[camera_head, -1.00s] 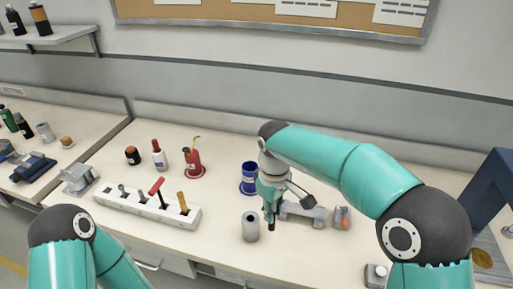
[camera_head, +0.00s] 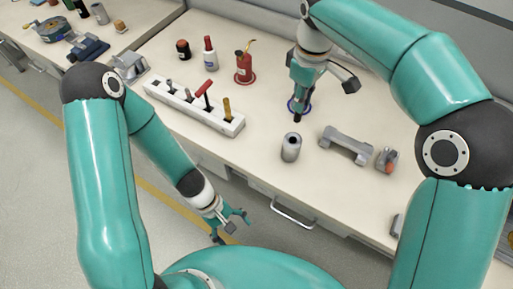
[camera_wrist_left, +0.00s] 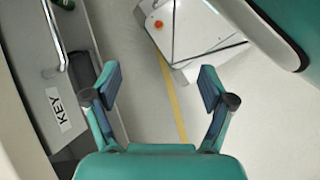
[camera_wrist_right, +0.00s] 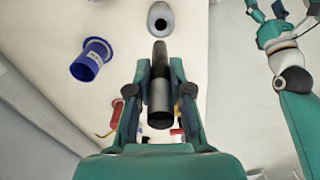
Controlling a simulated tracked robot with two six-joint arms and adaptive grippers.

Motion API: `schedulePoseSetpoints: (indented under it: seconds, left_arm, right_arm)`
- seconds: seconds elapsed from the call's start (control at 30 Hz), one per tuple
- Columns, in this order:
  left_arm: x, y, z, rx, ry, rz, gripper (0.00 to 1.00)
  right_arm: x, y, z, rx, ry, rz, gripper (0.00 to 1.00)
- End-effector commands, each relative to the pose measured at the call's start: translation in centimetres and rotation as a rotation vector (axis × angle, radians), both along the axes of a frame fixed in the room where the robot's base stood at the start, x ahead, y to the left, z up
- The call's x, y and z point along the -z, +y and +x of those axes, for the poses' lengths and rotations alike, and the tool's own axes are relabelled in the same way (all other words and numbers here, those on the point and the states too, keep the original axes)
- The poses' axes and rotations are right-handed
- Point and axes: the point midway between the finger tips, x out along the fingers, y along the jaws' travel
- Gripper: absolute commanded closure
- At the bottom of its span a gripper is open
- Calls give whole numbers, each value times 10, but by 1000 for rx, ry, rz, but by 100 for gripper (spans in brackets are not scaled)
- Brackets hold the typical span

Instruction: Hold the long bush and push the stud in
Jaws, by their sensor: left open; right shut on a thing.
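The long bush (camera_head: 291,147) is a grey hollow cylinder standing upright on the bench. Its open bore also shows in the right wrist view (camera_wrist_right: 160,20). My right gripper (camera_head: 299,98) is shut on the stud (camera_wrist_right: 160,100), a dark and grey rod; its dark end (camera_head: 297,117) points down in the head view. The stud is apart from the bush, just beyond it in the head view. My left gripper (camera_head: 232,226) is open and empty, in front of the bench over the floor; its spread fingers show in the left wrist view (camera_wrist_left: 160,88).
A blue cup (camera_wrist_right: 92,60) stands near the bush, mostly hidden behind my right gripper in the head view. A grey bracket (camera_head: 346,145) lies right of the bush. A white tool rack (camera_head: 193,106) stands left. A drawer handle (camera_head: 293,212) juts from the bench front.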

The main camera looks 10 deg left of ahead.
Motion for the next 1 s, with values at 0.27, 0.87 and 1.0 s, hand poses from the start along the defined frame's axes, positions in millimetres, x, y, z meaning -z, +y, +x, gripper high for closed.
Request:
schedulePoseSetpoints:
  seconds: [0.27,0.87,1.0]
  left_arm:
    - [-57,-43,52,-512,177,-252,17]
    - [-136,-27,192,-1166,119,-668,17]
    - [-132,-37,200,-1168,119,-671,17]
  right_arm:
    - [0,-1,0,2,0,1,100]
    - [0,-1,0,2,0,1,100]
    - [0,-1,0,2,0,1,100]
